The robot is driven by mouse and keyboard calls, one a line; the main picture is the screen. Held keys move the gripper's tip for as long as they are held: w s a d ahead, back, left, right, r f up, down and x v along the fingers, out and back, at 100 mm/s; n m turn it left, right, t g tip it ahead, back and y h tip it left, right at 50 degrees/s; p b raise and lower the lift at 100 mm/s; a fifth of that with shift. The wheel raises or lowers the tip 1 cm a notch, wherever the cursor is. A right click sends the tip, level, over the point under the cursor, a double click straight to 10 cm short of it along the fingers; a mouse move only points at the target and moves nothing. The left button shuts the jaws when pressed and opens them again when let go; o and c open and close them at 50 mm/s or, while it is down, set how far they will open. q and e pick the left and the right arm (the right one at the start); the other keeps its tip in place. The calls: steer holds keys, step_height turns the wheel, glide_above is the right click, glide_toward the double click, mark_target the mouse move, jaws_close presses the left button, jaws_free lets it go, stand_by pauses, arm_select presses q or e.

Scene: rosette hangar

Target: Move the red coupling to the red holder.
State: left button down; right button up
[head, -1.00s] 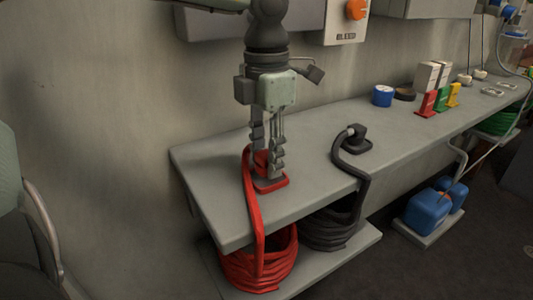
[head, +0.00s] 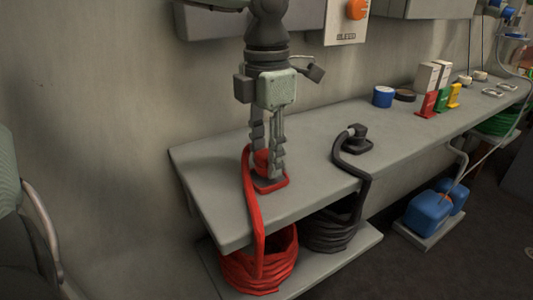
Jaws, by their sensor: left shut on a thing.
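My left gripper (head: 267,158) points down over the near end of the bench, its two fingers shut on the red coupling (head: 261,158). The fingers partly cover the coupling. The coupling is at a red base (head: 273,184) on the bench top; I cannot tell whether it touches it. A thick red hose (head: 254,205) runs from the coupling over the bench edge to a red coil below. A small upright red piece (head: 428,104), which may be the red holder, stands farther along the bench beside green and yellow ones. My right gripper is not in view.
A black coupling (head: 357,140) with a black hose sits on the bench (head: 310,190) right of my gripper. A blue roll (head: 383,96), a dark ring (head: 405,96) and white boxes stand farther back. The wall is close behind. Blue containers (head: 428,212) stand low at right.

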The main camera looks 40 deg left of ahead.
mark_target(267, 153)
arm_select(q)
steer(key=shift+b, duration=0.6)
stand_by(0.9)
steer(key=shift+f+b, duration=0.45)
steer(key=shift+b, duration=0.05)
steer(key=c, duration=1)
jaws_free()
steer(key=shift+o, duration=0.2)
step_height(267, 153, up, 12)
